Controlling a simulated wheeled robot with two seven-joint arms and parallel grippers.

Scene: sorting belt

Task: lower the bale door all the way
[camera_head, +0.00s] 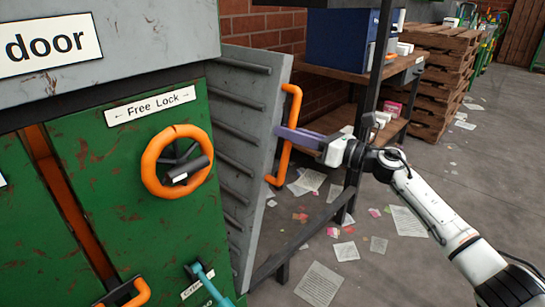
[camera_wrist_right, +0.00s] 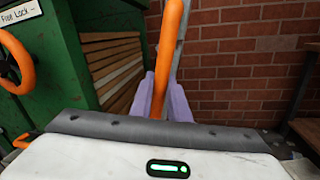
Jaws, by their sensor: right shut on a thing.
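A grey ribbed door (camera_head: 232,130) stands swung out at the right side of the green machine (camera_head: 105,190). An upright orange bar handle (camera_head: 287,110) is fixed near its outer edge. My right gripper (camera_head: 290,136) is shut on this handle, with its purple fingers around the bar. In the right wrist view the orange handle (camera_wrist_right: 171,60) runs up between the purple fingers (camera_wrist_right: 166,100). A grey panel (camera_head: 150,35) at the top left carries a partly cut-off sign ending in "door". I cannot tell from the sign which door it names. My left gripper is not in view.
An orange handwheel (camera_head: 147,160) sits under a "Free Lock" label. A teal lever (camera_head: 205,280) and another orange handle (camera_head: 128,294) are low on the machine. A shelf (camera_head: 345,70) stands close behind the door. Papers litter the floor; open floor lies at right.

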